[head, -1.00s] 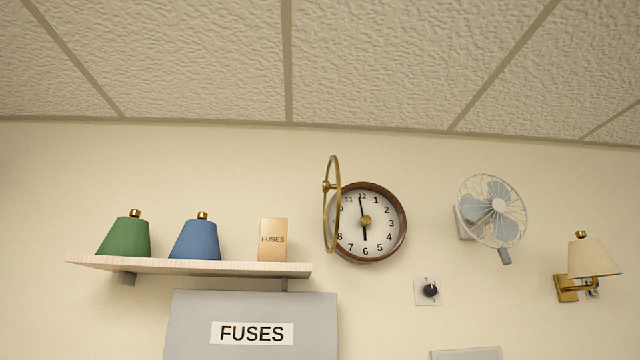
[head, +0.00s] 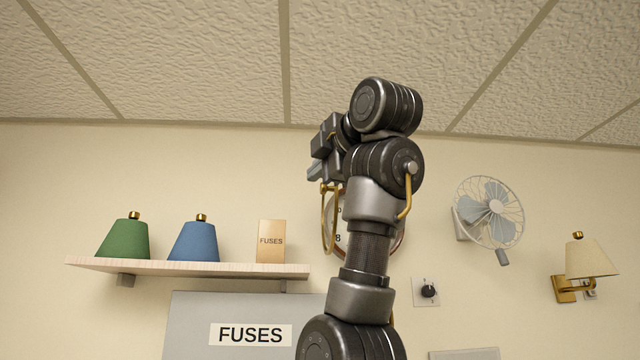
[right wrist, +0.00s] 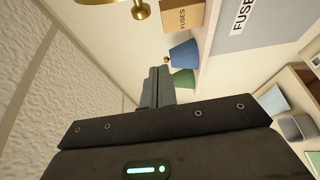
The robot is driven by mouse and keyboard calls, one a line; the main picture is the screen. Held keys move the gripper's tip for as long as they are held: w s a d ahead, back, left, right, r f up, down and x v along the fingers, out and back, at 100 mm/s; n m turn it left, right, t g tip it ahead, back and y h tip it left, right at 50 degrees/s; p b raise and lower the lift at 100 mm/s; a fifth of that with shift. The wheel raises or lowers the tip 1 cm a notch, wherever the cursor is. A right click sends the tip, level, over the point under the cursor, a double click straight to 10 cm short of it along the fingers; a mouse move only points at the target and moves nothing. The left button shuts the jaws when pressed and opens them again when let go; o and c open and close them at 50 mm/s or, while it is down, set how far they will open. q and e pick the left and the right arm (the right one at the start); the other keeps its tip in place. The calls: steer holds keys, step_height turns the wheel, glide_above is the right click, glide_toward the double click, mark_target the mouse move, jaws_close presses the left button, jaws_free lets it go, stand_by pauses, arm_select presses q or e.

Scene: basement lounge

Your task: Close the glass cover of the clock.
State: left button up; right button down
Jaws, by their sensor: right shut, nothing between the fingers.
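The round wall clock (head: 341,238) is mostly hidden behind my right arm in the head view; only a strip of its white face and its rim show. Its glass cover (head: 324,232), with a brass rim, stands swung open at the clock's left side, seen nearly edge-on. My right gripper (head: 312,173) is at the top of the cover's rim, in front of it or beside it; I cannot tell whether they touch. In the right wrist view the gripper (right wrist: 157,86) is shut and empty, and a brass knob (right wrist: 140,10) shows beyond it at the top. My left gripper is not in view.
A shelf (head: 190,267) left of the clock holds a green shade (head: 124,240), a blue shade (head: 195,240) and a fuse carton (head: 271,241). A grey fuse box (head: 190,320) is below. A fan (head: 490,212) and wall lamp (head: 590,258) are at right. The ceiling is close above.

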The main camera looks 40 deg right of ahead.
steer(key=d+r+p+x, duration=0.1)
steer(key=r+p+x, duration=0.1)
steer(key=p+x, duration=0.75)
steer(key=s+d, duration=0.1)
steer(key=s+d+p, duration=0.1)
steer(key=s, duration=0.1)
steer(key=shift+s+d+f, duration=0.1)
steer(key=shift+d+f, duration=0.25)
steer(key=shift+d, duration=0.05)
steer(key=shift+a, duration=0.1)
